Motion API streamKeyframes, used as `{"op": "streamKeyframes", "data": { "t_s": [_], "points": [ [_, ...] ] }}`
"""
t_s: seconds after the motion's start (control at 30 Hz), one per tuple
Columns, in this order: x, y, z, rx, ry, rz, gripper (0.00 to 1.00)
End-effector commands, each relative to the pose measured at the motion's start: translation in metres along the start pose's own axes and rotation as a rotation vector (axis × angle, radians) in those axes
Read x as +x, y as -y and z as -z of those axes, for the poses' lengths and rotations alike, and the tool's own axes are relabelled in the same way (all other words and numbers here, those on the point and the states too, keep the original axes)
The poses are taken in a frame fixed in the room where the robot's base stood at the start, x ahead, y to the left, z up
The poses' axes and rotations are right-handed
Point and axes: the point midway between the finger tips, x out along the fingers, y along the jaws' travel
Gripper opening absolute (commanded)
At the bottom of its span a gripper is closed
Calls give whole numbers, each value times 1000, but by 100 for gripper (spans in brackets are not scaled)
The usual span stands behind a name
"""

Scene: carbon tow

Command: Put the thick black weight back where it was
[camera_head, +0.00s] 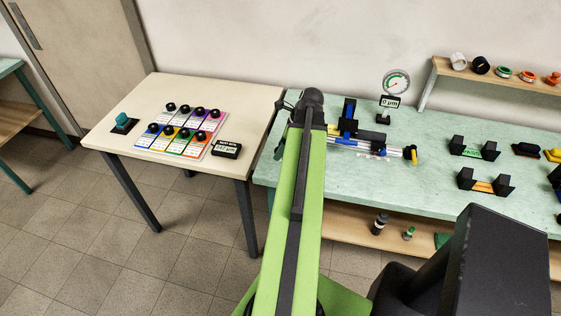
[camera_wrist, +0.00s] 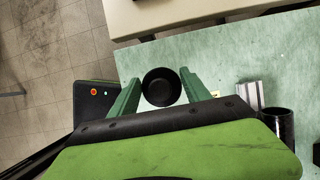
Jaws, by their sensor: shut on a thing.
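My gripper (camera_wrist: 160,78) has its two green fingers on either side of a round black weight (camera_wrist: 162,91), seen end-on in the wrist view, and is shut on it. The weight is over or on the green bench top (camera_wrist: 235,60); its height above the surface is hard to tell. In the head view my green arm reaches to the bench's left end and hides most of the gripper and the weight.
Right of my arm stands a rail fixture (camera_head: 365,147) with blue and black parts, near a dial gauge (camera_head: 396,83). Black block pairs (camera_head: 474,148) stand farther right. A black cylinder (camera_head: 380,224) is on the lower shelf. A cream table (camera_head: 110,133) with knobbed cards is left.

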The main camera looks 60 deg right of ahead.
Motion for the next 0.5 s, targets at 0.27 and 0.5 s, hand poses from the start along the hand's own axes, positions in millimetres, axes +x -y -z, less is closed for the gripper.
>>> {"op": "streamKeyframes", "data": {
  "t_s": [0.27,0.5],
  "points": [
    [14,-1,3,1,0,0,0],
    [43,-1,14,0,1,0,0]
  ]
}}
